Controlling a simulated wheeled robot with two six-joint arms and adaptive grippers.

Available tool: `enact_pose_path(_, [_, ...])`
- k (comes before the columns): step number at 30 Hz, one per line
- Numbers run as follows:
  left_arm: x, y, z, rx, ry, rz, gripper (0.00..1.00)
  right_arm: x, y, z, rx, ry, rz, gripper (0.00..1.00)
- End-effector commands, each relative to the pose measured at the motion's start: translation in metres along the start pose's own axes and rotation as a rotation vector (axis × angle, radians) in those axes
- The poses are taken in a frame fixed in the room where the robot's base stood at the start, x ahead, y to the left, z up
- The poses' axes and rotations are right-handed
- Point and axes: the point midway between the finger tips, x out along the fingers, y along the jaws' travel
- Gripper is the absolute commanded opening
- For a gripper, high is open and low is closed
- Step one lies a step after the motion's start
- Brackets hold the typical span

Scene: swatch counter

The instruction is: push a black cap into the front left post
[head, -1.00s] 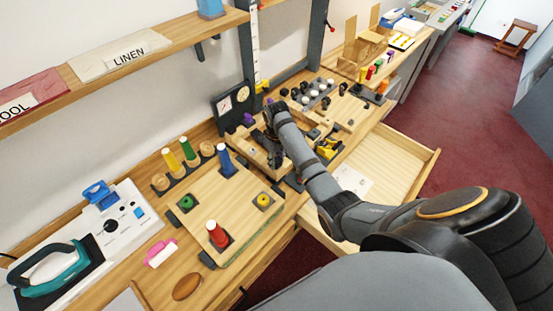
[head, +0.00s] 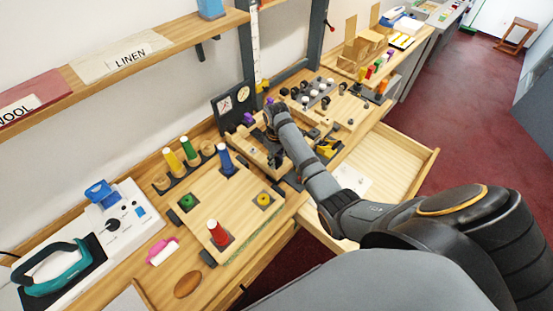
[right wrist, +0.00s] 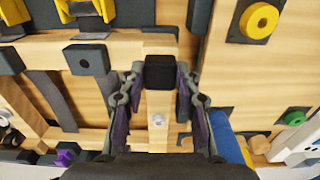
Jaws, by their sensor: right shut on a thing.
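My right gripper (right wrist: 160,88) is shut on a small black cap (right wrist: 160,72), with one finger on each side of it. The cap is over a pale wooden bar of the wooden frame (right wrist: 158,138), which has a small silver pin on it. I cannot tell whether the cap is seated on a post, as its underside is hidden. Another black piece with a hole (right wrist: 86,58) sits on the frame to the left. In the head view my right gripper (head: 272,150) is down at the frame (head: 248,149), mostly hidden by its own wrist. My left gripper is not in view.
A wooden board with a red peg (head: 217,233), a green ring (head: 187,202), a yellow ring (head: 264,200) and a blue cylinder (head: 226,161) lies near the frame. A black gauge panel (head: 232,103) stands behind. An open drawer (head: 385,165) juts out in front.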

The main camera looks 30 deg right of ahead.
Motion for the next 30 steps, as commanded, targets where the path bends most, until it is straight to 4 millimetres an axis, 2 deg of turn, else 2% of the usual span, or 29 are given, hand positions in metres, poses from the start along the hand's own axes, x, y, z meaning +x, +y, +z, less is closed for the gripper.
enact_pose_path(11, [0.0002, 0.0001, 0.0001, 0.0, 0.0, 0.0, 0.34, 0.0048, -0.0001, 0.0001, 0.0, 0.0, 0.0, 0.15])
enact_pose_path(12, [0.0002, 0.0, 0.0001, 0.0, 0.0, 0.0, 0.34, 0.0045, -0.0001, 0.0, 0.0, 0.0, 0.0, 0.38])
enact_pose_path(17, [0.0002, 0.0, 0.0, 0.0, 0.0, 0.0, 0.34, 0.0044, -0.0001, -0.0001, 0.0, 0.0, 0.0, 0.59])
enact_pose_path(23, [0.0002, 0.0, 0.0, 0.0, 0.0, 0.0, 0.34, 0.0043, 0.0, -0.0001, 0.0, 0.0, 0.0, 0.59])
enact_pose_path(27, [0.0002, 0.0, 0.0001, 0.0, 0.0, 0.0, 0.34, 0.0043, 0.0, -0.0001, 0.0, 0.0, 0.0, 0.74])
enact_pose_path(30, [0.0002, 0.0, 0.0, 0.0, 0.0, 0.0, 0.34, 0.0043, 0.0, -0.0001, 0.0, 0.0, 0.0, 0.74])
